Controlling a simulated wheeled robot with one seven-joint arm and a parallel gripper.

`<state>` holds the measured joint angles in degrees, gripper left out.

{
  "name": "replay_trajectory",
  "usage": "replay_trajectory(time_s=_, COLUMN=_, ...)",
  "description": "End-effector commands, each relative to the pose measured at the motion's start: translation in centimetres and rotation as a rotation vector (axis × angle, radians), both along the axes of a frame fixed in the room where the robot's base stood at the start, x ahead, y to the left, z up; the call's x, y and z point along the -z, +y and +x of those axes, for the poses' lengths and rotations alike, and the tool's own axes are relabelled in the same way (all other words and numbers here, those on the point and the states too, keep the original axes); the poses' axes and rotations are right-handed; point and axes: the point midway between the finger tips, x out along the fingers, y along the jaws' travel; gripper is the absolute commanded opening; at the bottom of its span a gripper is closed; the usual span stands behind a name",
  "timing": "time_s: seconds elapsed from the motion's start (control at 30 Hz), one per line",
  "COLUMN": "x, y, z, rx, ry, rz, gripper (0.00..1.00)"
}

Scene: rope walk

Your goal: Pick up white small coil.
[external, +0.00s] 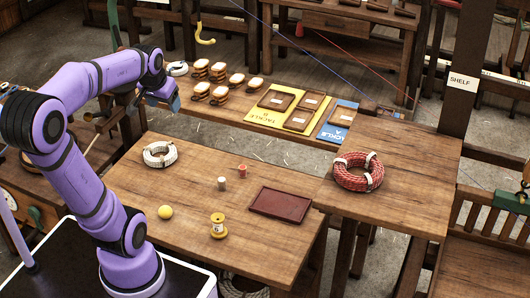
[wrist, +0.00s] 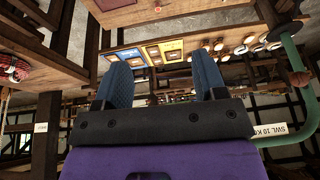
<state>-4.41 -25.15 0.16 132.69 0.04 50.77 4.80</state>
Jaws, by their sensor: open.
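A white coil (external: 160,154) lies flat on the near wooden table, toward its back left corner. A second, paler coil-like thing (external: 176,68) lies farther back by the arm, small and hard to make out. My gripper (external: 174,102) is raised above and behind the white coil, apart from it. In the wrist view my gripper (wrist: 163,76) shows two blue fingers spread apart with nothing between them. I cannot make out the white coil in the wrist view.
The near table (external: 135,190) also holds a yellow ball (external: 165,212), a spool (external: 218,225), a white cylinder (external: 222,184), a red cylinder (external: 243,171) and a dark red tray (external: 280,203). A red coil (external: 358,172) lies on the right table. Bread-like bundles (external: 218,71) line the back bench.

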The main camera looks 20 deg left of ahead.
Motion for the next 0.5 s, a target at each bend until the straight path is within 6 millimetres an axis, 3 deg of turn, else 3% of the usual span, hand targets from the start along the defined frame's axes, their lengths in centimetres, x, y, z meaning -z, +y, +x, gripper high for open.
replay_trajectory(time_s=0.03, x=0.1, y=0.5, z=1.8, rx=-0.003, ry=0.016, rz=0.002, gripper=0.65)
replay_trajectory(time_s=0.27, x=1.2, y=3.0, z=9.1, rx=-0.002, ry=0.068, rz=0.012, gripper=0.65)
replay_trajectory(time_s=0.5, x=4.2, y=6.4, z=16.5, rx=-0.002, ry=0.121, rz=0.018, gripper=0.65)
